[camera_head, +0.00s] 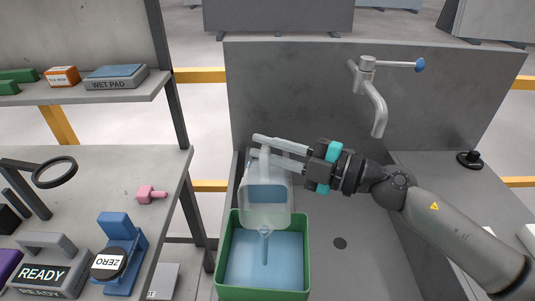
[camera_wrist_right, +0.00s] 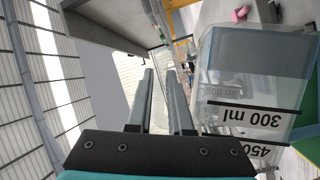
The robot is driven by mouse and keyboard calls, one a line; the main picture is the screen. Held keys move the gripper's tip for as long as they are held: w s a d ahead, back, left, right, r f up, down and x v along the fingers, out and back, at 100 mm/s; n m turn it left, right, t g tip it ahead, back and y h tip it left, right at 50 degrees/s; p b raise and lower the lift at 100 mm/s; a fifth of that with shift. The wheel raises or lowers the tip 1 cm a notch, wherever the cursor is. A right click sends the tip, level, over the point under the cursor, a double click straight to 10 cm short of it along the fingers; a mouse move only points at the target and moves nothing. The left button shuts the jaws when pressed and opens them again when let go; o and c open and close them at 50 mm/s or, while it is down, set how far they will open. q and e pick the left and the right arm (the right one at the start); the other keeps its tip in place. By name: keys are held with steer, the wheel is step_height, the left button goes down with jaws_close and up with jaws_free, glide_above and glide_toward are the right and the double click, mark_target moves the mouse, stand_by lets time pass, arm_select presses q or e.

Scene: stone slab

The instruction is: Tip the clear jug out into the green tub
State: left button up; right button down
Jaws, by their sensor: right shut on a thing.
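The clear jug (camera_head: 266,207) hangs over the green tub (camera_head: 222,262), tipped with its mouth low toward the tub. A thin bluish stream (camera_head: 265,246) runs down from its lip into the tub, which holds light blue liquid (camera_head: 250,268). My right gripper (camera_head: 257,147) is shut on the jug at its upper end, reaching in from the right. In the right wrist view the jug (camera_wrist_right: 255,95) is at the right, its "300 ml" and "450" marks upside down, beside the gripper fingers (camera_wrist_right: 160,78). My left gripper is not in view.
The tub stands in a grey stone basin with a drain hole (camera_head: 340,243). A tap (camera_head: 374,95) rises behind. At the left, a bench (camera_head: 110,165) holds a blue "ZERO" device (camera_head: 121,250) and a pink piece (camera_head: 151,194), with a shelf (camera_head: 100,98) above.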

mark_target(268, 151)
steer(key=shift+s+r+n+y+b, duration=0.35)
steer(key=shift+s+r+n+b, duration=0.15)
steer(key=shift+s+n+b, duration=0.3)
steer(key=shift+s+r+n+y+b, duration=0.35)
steer(key=shift+s+r+n+b, duration=0.1)
steer(key=shift+s+n+b, duration=0.3)
steer(key=s+n+b, duration=0.1)
steer(key=s+r+n+y+b, duration=0.1)
steer(key=s+n+b, duration=0.1)
steer(key=shift+r, duration=0.1)
steer(key=shift+s+r+n+b, duration=0.1)
steer(key=shift+s+n+b, duration=0.1)
steer(key=shift+n+b, duration=0.2)
steer(key=shift+r+g+y, duration=0.1)
steer(key=shift+g+y, duration=0.2)
